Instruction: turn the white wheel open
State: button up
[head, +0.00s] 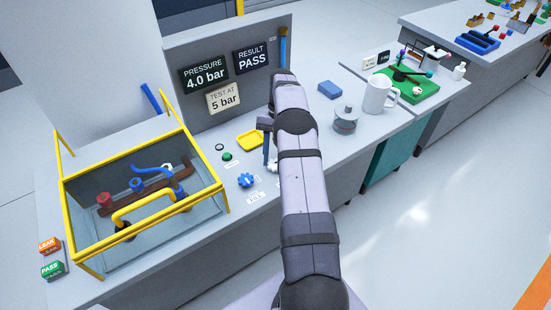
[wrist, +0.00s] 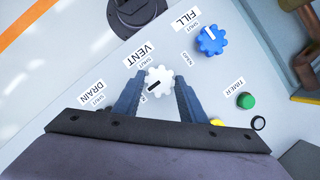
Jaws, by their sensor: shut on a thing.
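The white wheel (wrist: 159,80) sits on the bench panel beside the VENT label (wrist: 141,56), with a black mark on its top pointing to the lower left in the wrist view. My gripper (wrist: 158,84) has its two blue fingers on either side of the wheel and is shut on it. In the head view, my arm hides most of my gripper (head: 270,152); a little of the white wheel (head: 273,167) shows beside it.
The blue FILL wheel (wrist: 211,40) is close by, also seen in the head view (head: 246,180). The yellow-framed tank (head: 222,200) stands to the left. Signs read 4.0 bar (head: 204,78) and PASS (head: 252,60).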

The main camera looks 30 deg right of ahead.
dwell(0.4)
jog(key=o, duration=1.1)
jog(key=shift+c, duration=0.2)
jog(key=shift+r, duration=0.15)
notch_tip(320, 180, up, 10)
jog(key=b, duration=0.1)
jog(key=shift+w+b, duration=0.1)
jog(key=shift+b, duration=0.25)
